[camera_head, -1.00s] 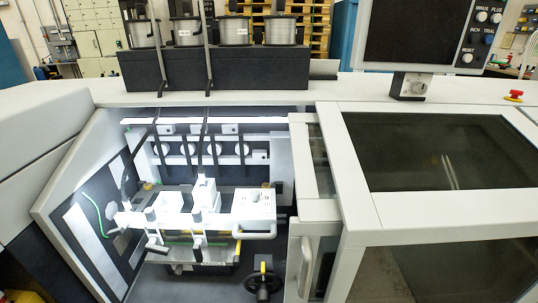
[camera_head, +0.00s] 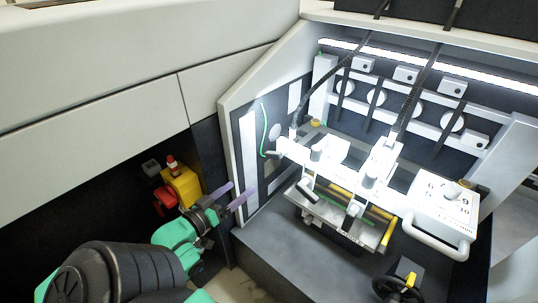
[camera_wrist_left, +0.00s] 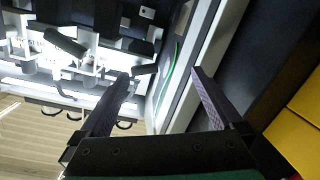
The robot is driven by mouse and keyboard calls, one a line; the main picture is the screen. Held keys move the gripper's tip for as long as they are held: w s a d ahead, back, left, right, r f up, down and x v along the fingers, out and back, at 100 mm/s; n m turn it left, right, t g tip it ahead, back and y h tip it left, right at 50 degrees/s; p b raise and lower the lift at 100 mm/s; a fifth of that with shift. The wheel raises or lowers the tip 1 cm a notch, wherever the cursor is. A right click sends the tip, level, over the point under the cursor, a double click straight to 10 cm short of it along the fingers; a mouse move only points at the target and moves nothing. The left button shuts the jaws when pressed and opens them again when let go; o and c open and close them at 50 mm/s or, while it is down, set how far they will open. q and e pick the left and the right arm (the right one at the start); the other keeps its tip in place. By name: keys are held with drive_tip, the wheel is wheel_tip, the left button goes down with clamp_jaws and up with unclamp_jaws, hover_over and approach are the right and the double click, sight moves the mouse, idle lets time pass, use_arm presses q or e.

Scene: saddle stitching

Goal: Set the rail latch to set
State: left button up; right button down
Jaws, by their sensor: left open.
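My left gripper (camera_head: 242,188) is open and empty, its two purple fingers apart, beside the left side panel of the stitching bay. In the left wrist view its fingers (camera_wrist_left: 161,74) spread in front of the bay's pale frame edge. The white stitching rail assembly (camera_head: 330,150) stands inside the lit bay, right of the gripper and apart from it. Dark lever handles (camera_head: 308,191) stick out of its front, and one dark handle (camera_wrist_left: 66,43) shows in the left wrist view. I cannot tell which part is the rail latch or how it is set. My right gripper is out of view.
A yellow box (camera_head: 183,187) with red parts stands left of the gripper. The bay's pale frame edge (camera_head: 236,165) is close to the fingers. A black handwheel (camera_head: 397,291) and a white control box (camera_head: 440,212) with a handle are at the right.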

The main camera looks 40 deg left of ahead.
use_arm(q)
drive_tip(key=t, duration=0.1)
approach(271, 155)
drive_tip(key=shift+h, duration=0.4)
drive_tip(key=w, duration=1)
drive_tip(key=shift+a, duration=0.3)
drive_tip(key=shift+w+f, duration=0.1)
drive_tip(key=shift+w, duration=0.45)
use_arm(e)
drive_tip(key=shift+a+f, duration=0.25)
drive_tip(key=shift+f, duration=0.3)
use_arm(q)
drive_tip(key=c, duration=1.2)
drive_tip(key=shift+r+m+p, duration=0.45)
drive_tip(key=shift+m+p, duration=0.35)
drive_tip(key=shift+m, duration=0.1)
drive_tip(key=shift+c, duration=0.2)
drive_tip(key=shift+m+p, duration=0.3)
drive_tip(key=shift+m, duration=0.2)
drive_tip(key=shift+f, duration=0.2)
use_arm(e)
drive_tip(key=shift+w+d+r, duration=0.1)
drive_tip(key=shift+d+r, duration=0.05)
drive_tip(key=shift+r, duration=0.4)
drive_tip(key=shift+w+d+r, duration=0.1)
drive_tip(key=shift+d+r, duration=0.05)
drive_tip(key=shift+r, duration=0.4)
use_arm(q)
drive_tip(key=o, duration=1.2)
